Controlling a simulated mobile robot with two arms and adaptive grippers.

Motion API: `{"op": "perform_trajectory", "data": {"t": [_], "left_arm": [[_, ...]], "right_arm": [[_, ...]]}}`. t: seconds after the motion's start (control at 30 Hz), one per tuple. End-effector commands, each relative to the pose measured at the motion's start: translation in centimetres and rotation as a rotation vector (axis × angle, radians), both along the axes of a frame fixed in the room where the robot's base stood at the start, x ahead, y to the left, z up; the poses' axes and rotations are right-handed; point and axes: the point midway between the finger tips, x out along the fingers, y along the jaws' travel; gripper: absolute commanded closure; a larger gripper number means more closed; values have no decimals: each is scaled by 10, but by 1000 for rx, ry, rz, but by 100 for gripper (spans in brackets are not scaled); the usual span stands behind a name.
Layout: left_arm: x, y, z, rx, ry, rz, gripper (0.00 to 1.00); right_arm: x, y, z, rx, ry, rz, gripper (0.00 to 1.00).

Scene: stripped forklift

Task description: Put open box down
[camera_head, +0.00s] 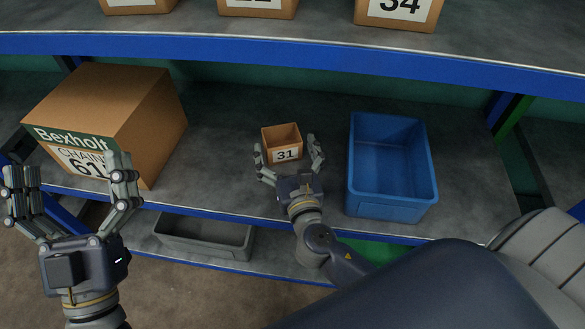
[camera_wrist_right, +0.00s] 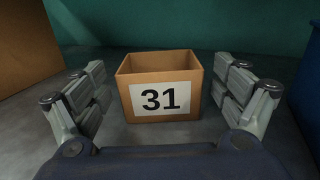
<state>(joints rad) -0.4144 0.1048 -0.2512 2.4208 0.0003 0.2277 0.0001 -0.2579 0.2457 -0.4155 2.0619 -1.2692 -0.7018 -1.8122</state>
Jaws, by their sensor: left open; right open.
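A small open cardboard box labelled 31 (camera_head: 283,143) stands upright on the grey middle shelf (camera_head: 230,120). Its open top faces up. In the right wrist view the box (camera_wrist_right: 160,88) sits centred between the fingers, with visible gaps on both sides. My right gripper (camera_head: 289,157) is open, with its fingers on either side of the box. It also shows in the right wrist view (camera_wrist_right: 163,100). My left gripper (camera_head: 73,188) is open and empty, in front of the shelf at the left.
A large Bexholt carton (camera_head: 120,105) stands left of the small box. An empty blue bin (camera_head: 390,208) stands to its right. A grey bin (camera_head: 203,238) is on the level below. A blue shelf beam (camera_head: 300,56) runs above, with several numbered boxes over it.

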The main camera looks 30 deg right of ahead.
Motion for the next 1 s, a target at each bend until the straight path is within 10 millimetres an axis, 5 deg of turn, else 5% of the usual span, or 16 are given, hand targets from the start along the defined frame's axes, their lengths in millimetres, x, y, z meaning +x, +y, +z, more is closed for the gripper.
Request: {"op": "perform_trajectory", "data": {"t": [0.4,1.0], "left_arm": [[12,-1,-16,31,102,6,5],[13,-1,-17,33,108,6,5]], "right_arm": [[-75,16,0,0,2,1,10],[-84,18,1,1,-1,1,10]]}}
